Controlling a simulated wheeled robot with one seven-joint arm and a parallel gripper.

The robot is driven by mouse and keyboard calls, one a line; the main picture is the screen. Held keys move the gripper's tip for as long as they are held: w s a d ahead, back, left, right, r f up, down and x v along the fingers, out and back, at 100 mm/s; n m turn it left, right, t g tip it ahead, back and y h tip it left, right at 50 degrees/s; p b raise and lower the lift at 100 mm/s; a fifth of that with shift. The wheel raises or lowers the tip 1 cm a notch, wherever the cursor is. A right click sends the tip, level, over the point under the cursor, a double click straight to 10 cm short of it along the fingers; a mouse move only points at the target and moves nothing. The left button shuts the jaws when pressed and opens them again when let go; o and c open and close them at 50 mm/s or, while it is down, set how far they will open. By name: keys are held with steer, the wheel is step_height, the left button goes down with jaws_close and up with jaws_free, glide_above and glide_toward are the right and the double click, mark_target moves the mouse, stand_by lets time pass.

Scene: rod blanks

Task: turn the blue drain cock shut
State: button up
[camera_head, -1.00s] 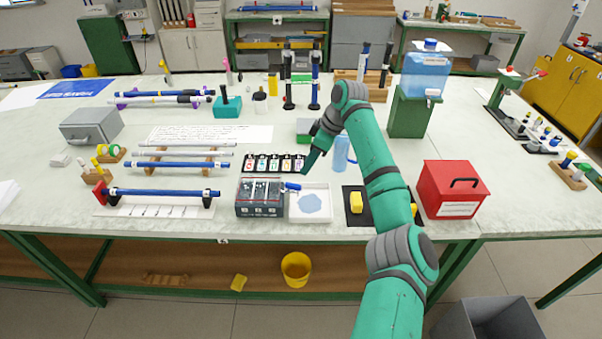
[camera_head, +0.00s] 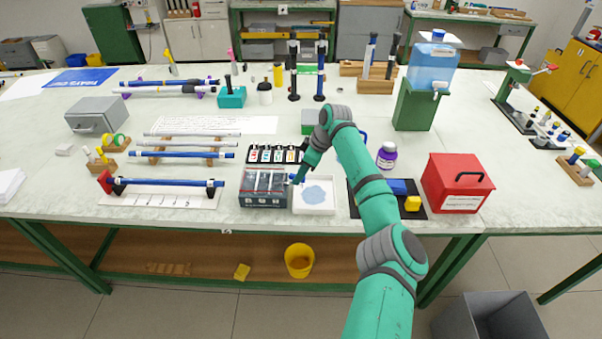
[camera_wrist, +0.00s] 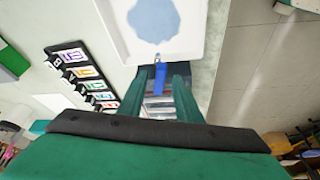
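The blue drain cock (camera_wrist: 159,79) shows in the wrist view as a narrow blue lever between my two green fingers. It sits at the right side of a small grey tank (camera_head: 263,201) with a clear upper part. The head view shows only a small part of it beside my fingertips. My gripper (camera_head: 299,180) is pointed down at the cock, and its fingers (camera_wrist: 158,84) stand apart on either side of the lever, with thin gaps showing. A white tray (camera_head: 329,210) with a pale blue puddle (camera_head: 315,194) lies just right of the tank.
A black strip of labelled cards (camera_head: 252,158) lies behind the tank. A black mat (camera_head: 358,212) with a blue block and a yellow block (camera_head: 412,203) is at right, beside a red box (camera_head: 457,187). A blue rod (camera_head: 165,183) on supports is at left.

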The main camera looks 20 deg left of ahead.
mark_target(293, 176)
jaws_close()
steer(key=shift+m, duration=0.3)
steer(key=shift+s+a+m+t+h, duration=0.35)
steer(key=shift+m+t+h, duration=0.3)
steer(key=shift+m, duration=1.7)
steer(key=shift+s+a+m+t+h, duration=0.4)
steer(key=shift+m+t, duration=0.35)
steer(key=shift+m, duration=1.55)
steer(key=shift+s+a+m+t+h, duration=0.2)
steer(key=shift+s+m+t+h, duration=0.4)
steer(key=shift+m, duration=1.75)
steer(key=shift+w, duration=0.2)
